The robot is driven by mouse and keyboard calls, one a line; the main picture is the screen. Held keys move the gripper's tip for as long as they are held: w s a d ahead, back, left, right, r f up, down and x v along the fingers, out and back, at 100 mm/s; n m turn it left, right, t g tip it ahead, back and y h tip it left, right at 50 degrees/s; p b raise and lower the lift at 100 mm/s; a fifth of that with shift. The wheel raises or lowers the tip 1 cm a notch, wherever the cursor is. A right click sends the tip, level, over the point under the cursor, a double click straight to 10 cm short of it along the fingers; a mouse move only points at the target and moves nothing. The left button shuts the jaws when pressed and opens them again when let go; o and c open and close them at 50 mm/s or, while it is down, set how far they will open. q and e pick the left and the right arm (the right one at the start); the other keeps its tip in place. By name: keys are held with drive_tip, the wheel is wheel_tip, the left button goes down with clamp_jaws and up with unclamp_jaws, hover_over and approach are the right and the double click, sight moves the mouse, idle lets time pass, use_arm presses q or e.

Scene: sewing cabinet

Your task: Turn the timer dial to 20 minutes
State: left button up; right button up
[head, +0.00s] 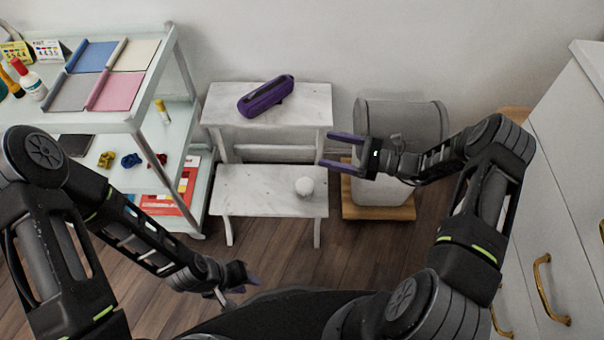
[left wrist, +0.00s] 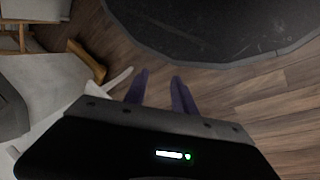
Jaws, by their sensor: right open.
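A small white round object (head: 304,186), which looks like the timer, sits on the lower white marbled step (head: 250,190) near its right end. Its dial markings are too small to read. My right gripper (head: 335,151) is open and empty, above and to the right of the white object, apart from it. My left gripper (head: 252,277) is low in front of the steps, away from the white object. In the left wrist view my left gripper's fingers (left wrist: 160,88) stand a little apart with nothing between them.
A purple case (head: 266,97) lies on the upper step (head: 312,95). A grey bin (head: 400,120) on a wooden base stands behind my right gripper. A glass shelf unit (head: 158,85) with fabrics and bottles is at left; white drawers (head: 565,170) are at right. Wooden floor is clear in front.

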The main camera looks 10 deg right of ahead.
drive_tip(key=f+b, duration=0.1)
drive_tip(key=b, duration=2.1)
approach(305, 183)
drive_tip(key=shift+w+a+f, duration=0.25)
drive_tip(key=shift+a+f, duration=0.05)
drive_tip(key=shift+a, duration=0.2)
drive_tip(key=shift+w+a+f, duration=0.3)
drive_tip(key=shift+a, duration=0.15)
use_arm(q)
drive_tip(key=w+a+f, duration=0.1)
drive_tip(key=w+f, duration=0.1)
drive_tip(key=f, duration=0.9)
drive_tip(key=w+f+t, duration=0.1)
drive_tip(key=f, duration=1)
drive_tip(key=shift+w+a+n, duration=0.3)
drive_tip(key=shift+w+a, duration=0.1)
drive_tip(key=shift+r, duration=0.1)
use_arm(e)
drive_tip(key=shift+r, duration=0.15)
drive_tip(key=shift+a, duration=0.1)
